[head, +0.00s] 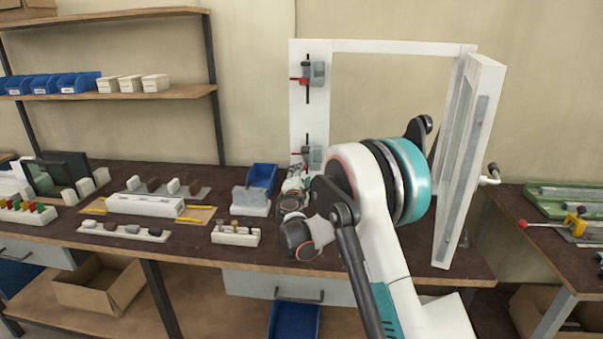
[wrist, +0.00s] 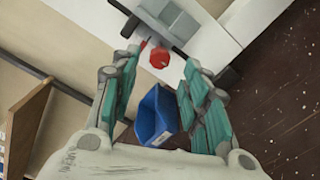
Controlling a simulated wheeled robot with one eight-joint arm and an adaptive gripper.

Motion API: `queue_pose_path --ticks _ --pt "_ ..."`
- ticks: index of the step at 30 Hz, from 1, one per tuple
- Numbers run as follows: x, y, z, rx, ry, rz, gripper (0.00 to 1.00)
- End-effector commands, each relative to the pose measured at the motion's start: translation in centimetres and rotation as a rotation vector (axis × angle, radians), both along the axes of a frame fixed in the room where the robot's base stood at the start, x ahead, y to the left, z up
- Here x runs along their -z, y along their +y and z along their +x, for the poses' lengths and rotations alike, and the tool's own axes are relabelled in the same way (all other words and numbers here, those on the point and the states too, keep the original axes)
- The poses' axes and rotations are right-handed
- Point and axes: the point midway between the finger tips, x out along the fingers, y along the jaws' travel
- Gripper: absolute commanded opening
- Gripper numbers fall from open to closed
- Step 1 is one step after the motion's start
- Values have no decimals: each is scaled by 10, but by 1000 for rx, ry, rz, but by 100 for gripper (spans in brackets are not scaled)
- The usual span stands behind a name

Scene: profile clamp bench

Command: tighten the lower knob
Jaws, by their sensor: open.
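The lower clamp (head: 313,157) is a grey block with a black bar on the white frame's left post. Its red knob shows in the wrist view (wrist: 159,58), with the grey clamp block (wrist: 172,20) beyond it. In the head view my gripper (head: 294,185) is below the lower clamp, partly hidden by my arm.
The upper clamp (head: 310,75) with a red knob sits higher on the white frame (head: 400,48). A blue bin (head: 263,176) stands close by and shows between my fingers in the wrist view (wrist: 150,115). Trays and blocks crowd the bench (head: 185,242) at left.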

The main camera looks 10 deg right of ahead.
Motion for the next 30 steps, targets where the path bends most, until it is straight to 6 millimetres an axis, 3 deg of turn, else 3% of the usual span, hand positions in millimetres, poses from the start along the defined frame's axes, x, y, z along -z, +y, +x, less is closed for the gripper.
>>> queue_pose_path --ticks 6,12,26,30 --pt "0 15 -44 -2 0 0 42" --pt "0 23 -69 -1 0 0 42" --pt "0 25 -78 0 1 1 42" --pt "-10 18 -84 15 4 41 42"
